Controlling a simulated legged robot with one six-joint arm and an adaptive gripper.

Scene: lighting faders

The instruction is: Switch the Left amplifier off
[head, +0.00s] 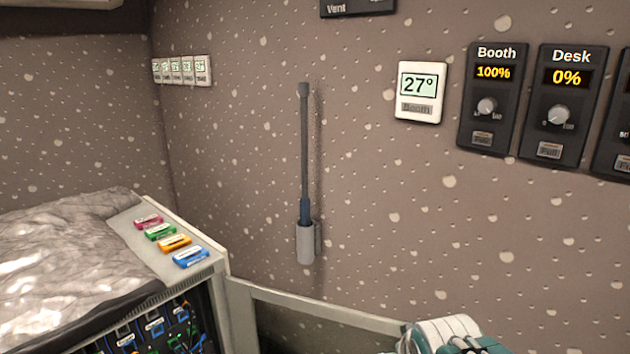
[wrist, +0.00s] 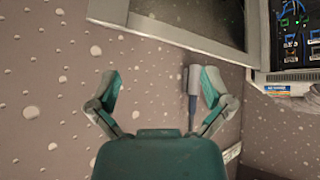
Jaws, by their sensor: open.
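No label reading Left amplifier is legible in either view. An equipment rack (head: 150,335) with blue labelled parts and cables shows at the lower left of the head view, cut off by the frame. The rack also shows at the top right of the wrist view (wrist: 292,40), where its labels are too small to read. My gripper (wrist: 160,88) is open, its two teal and grey fingers spread wide with nothing between them in contact. Part of my teal and white arm end (head: 450,335) shows at the bottom of the head view, apart from the rack.
A grey rod (head: 304,140) stands in a wall holder (head: 306,243). Coloured labelled blocks (head: 175,243) and a grey cover lie on the rack top. Booth (head: 487,100) and Desk (head: 563,105) dials and a thermostat (head: 420,92) hang on the wall. A pale frame (head: 310,305) runs beside the rack.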

